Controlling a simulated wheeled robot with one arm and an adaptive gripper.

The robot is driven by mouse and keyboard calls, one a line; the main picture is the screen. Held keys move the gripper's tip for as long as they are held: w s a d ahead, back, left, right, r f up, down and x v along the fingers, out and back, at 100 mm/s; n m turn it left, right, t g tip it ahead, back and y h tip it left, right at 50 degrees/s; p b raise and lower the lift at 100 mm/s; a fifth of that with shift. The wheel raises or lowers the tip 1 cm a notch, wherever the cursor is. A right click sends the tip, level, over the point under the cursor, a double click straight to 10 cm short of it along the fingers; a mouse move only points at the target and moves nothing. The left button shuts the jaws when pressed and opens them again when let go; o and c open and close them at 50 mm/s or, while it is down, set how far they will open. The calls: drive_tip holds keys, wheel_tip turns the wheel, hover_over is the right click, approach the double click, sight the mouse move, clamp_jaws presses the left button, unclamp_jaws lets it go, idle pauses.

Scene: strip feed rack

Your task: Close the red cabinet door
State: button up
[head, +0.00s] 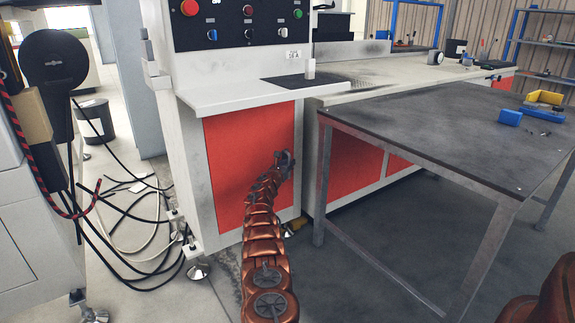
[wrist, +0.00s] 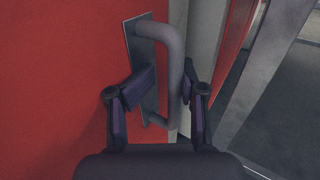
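The red cabinet door (head: 248,150) is on the front of the white machine in the head view, below its worktop. It fills the left of the wrist view (wrist: 60,80). A grey bar handle (wrist: 174,60) on a dark plate stands upright near the door's right edge. My gripper (head: 285,158) is at the right part of the door in the head view. In the wrist view my gripper (wrist: 168,80) has one finger on each side of the handle, apparently not clamped on it. How far the door is ajar, I cannot tell.
A grey metal table (head: 430,125) stands to the right, with its legs near the cabinet. Blue (head: 510,117) and yellow blocks lie on it. Black cables (head: 135,230) run over the floor at left. A dark bin (head: 94,120) stands behind them.

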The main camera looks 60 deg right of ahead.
drive_tip(key=shift+s+a, duration=0.1)
idle(0.3)
drive_tip(key=s+a, duration=0.1)
drive_tip(key=a, duration=1)
drive_tip(key=shift+s+a, duration=0.15)
drive_tip(key=shift+a, duration=0.2)
idle(1.2)
idle(0.5)
